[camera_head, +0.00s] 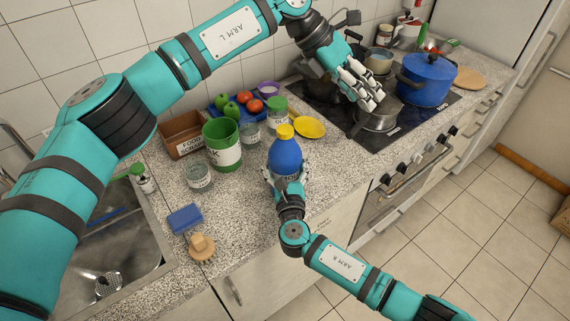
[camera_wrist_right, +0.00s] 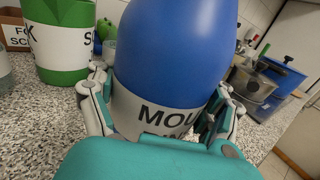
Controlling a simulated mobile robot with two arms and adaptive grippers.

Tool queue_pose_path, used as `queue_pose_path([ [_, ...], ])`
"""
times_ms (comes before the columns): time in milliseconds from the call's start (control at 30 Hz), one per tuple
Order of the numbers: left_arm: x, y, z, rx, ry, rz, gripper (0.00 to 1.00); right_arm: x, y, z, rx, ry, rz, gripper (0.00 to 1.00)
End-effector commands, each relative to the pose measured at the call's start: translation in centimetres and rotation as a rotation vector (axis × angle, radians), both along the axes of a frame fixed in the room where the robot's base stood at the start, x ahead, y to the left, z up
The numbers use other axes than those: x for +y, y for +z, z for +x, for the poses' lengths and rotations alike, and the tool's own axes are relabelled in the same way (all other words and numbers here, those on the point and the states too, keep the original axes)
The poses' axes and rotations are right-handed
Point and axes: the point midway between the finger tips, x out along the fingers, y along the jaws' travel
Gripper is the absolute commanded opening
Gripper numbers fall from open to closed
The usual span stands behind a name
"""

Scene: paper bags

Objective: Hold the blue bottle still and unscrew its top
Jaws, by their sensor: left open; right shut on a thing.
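The blue bottle (camera_head: 285,158) stands upright near the counter's front edge, with a yellow top (camera_head: 285,131) on it. My right gripper (camera_head: 286,180) is shut on the lower part of the bottle. In the right wrist view the blue bottle (camera_wrist_right: 180,50) fills the middle, with the right gripper's fingers (camera_wrist_right: 160,105) on both sides of its white label. My left gripper (camera_head: 366,90) is open and empty above the stove, over a steel pot (camera_head: 376,118), well away from the bottle. The yellow top lies outside the right wrist view.
A green container (camera_head: 222,150), glass jars (camera_head: 198,176), a green-lidded jar (camera_head: 276,108) and a yellow dish (camera_head: 310,127) stand near the bottle. A blue pot (camera_head: 428,80) is on the stove. A sponge (camera_head: 185,218) and brush (camera_head: 201,246) lie by the sink (camera_head: 118,262).

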Motion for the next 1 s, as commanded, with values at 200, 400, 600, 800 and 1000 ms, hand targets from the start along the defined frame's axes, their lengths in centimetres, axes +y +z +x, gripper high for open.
queue_pose_path([
  [200, 8.5, -2.7, 2.5, -0.063, 0.027, 0.465, 0.54, 0.0, -0.1, 0.0, 0.001, 0.000, 0.000, 0.29],
  [400, 13.1, -2.4, 3.4, -0.072, 0.070, 0.683, 0.54, 0.0, -0.1, 0.0, 0.001, 0.000, 0.000, 0.29],
  [600, 14.2, -2.9, 3.5, -0.068, 0.081, 0.733, 0.54, 0.0, -0.1, 0.0, 0.001, 0.000, 0.000, 0.29],
  [800, 14.2, -5.4, 3.4, -0.067, 0.079, 0.730, 0.54, 0.0, 0.0, 0.0, 0.001, 0.001, 0.000, 0.29],
  [1000, 14.2, -8.3, 3.4, -0.067, 0.079, 0.729, 0.54, 0.0, 0.0, 0.0, 0.001, 0.001, 0.000, 0.29],
])
